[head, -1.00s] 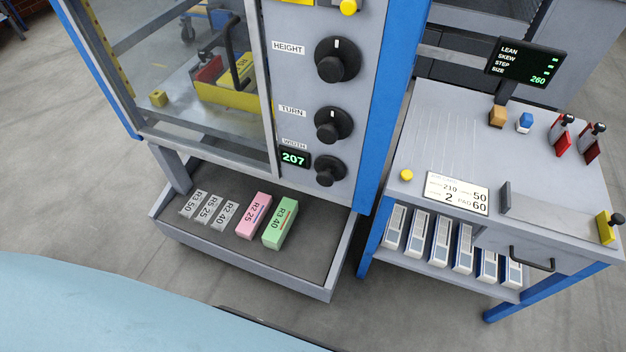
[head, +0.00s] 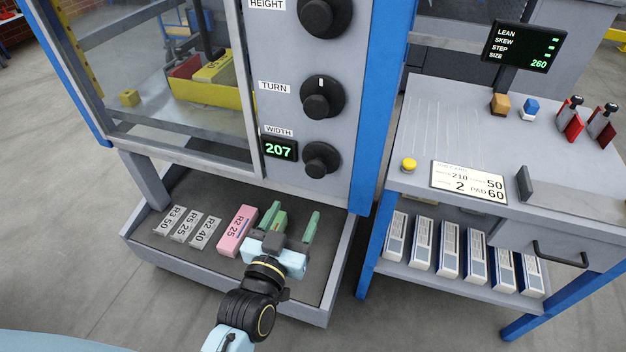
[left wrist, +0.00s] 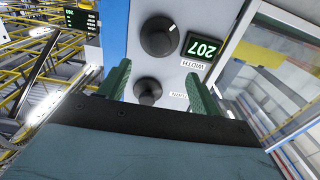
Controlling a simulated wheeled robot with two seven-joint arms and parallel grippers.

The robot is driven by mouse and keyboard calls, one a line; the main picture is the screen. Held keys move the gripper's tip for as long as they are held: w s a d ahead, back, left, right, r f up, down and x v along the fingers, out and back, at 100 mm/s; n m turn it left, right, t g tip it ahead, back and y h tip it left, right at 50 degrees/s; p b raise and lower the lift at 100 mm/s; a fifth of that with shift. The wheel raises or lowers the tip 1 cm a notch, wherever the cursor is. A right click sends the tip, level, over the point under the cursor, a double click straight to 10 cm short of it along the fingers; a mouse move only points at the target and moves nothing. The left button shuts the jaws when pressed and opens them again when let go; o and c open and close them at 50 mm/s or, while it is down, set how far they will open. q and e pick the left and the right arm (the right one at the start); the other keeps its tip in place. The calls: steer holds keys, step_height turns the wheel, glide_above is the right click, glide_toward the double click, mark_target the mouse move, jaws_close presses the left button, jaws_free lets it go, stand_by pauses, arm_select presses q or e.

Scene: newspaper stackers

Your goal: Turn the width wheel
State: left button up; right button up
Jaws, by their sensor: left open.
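The width wheel (head: 321,160) is a black round knob low on the grey machine panel, beside the WIDTH label and a display (head: 279,149) reading 207. My left gripper (head: 297,210), with green fingers, is open and empty in front of the panel, below the wheel in the head view and apart from it. In the left wrist view, turned upside down, the width wheel (left wrist: 158,37) shows beyond the open fingertips (left wrist: 158,70), with a white mark on its face. The turn knob (left wrist: 148,90) shows between the fingers there. My right gripper is not in view.
The turn knob (head: 322,97) and height knob (head: 325,14) sit above the width wheel. A side table (head: 440,120) with a sign stands right.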

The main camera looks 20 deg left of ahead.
mark_target(314, 173)
arm_select(q)
steer(key=w+b, duration=0.1)
steer(key=w, duration=0.4)
steer(key=w+b, duration=0.2)
steer(key=w, duration=0.3)
steer(key=shift+w+d, duration=0.2)
steer(key=shift+w, duration=1.05)
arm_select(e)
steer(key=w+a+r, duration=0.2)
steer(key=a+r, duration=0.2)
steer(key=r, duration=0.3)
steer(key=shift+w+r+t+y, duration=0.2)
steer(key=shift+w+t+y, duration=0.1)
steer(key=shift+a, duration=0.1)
arm_select(q)
steer(key=c, duration=0.9)
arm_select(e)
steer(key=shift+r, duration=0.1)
arm_select(q)
steer(key=n+p, duration=0.2)
steer(key=n, duration=0.1)
steer(key=shift+p, duration=0.4)
steer(key=shift+c, duration=0.2)
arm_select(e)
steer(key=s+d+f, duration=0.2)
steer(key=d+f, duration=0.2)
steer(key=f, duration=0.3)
